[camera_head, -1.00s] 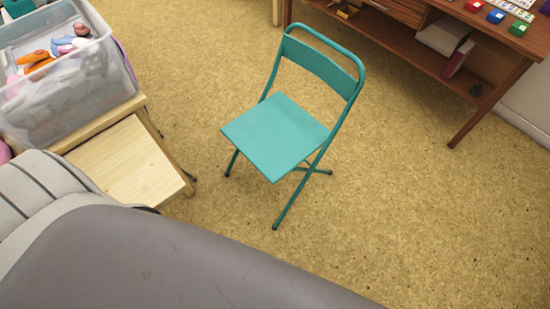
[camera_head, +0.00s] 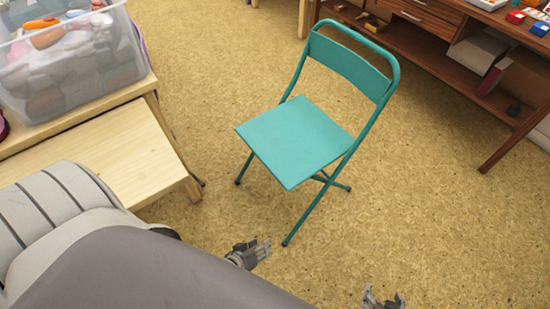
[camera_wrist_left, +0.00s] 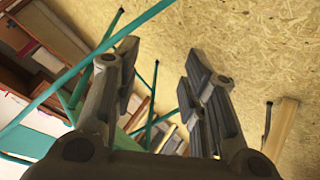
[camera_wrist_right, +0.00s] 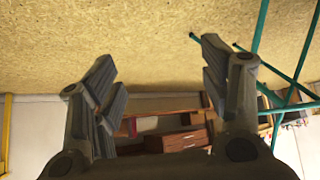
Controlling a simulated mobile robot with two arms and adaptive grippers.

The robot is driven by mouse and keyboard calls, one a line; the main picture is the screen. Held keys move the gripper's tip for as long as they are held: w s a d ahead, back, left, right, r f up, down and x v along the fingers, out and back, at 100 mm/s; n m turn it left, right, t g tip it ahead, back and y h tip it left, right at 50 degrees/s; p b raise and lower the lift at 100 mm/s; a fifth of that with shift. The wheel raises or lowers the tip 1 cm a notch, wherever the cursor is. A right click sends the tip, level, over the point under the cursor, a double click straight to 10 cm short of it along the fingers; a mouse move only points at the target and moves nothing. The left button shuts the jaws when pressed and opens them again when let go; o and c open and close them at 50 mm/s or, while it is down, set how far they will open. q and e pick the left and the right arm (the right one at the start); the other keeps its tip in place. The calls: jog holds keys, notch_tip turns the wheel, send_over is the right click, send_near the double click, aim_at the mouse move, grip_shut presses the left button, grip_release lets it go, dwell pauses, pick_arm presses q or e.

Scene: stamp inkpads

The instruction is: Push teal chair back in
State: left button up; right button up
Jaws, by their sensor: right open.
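The teal folding chair (camera_head: 297,139) stands upright and unfolded on the floor in the middle of the head view, its backrest (camera_head: 348,64) toward the upper right. Its legs also show in the left wrist view (camera_wrist_left: 92,62) and at the right of the right wrist view (camera_wrist_right: 259,28). My left gripper (camera_head: 265,248) is open and empty, below the chair's front legs in the head view and apart from it. My right gripper (camera_head: 385,298) is open and empty at the bottom edge, to the right of the left one and apart from the chair.
A wooden desk with drawers and shelves (camera_head: 432,50) stands behind the chair at the upper right. A light wooden table (camera_head: 120,160) with a clear plastic bin (camera_head: 110,68) of objects is at the left. The tan floor (camera_head: 440,220) right of the chair is clear.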

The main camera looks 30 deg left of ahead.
pick_arm(q)
jog(key=w+r+n+t+b, duration=0.3)
jog(key=w+n+t+b, duration=0.15)
jog(key=w+b, duration=0.3)
pick_arm(e)
jog(key=w+a+r+t+p, duration=0.15)
jog(key=w+r+t, duration=0.25)
jog(key=w+r, duration=0.4)
pick_arm(q)
jog(key=n+t+y+b, duration=0.1)
jog(key=n+t+b, duration=0.3)
jog(key=n+b, duration=0.3)
send_near(291, 177)
jog(key=shift+s+d+f, duration=0.15)
jog(key=shift+s+f, duration=0.2)
jog(key=shift+f, duration=0.05)
pick_arm(e)
notch_tip(291, 177, up, 17)
jog(key=t+y, duration=0.2)
jog(key=t, duration=0.1)
jog(key=shift+s+a+r+t, duration=0.15)
jog(key=shift+s+a+t, duration=0.25)
jog(key=shift+a, duration=0.05)
pick_arm(q)
jog(key=shift+w, duration=0.1)
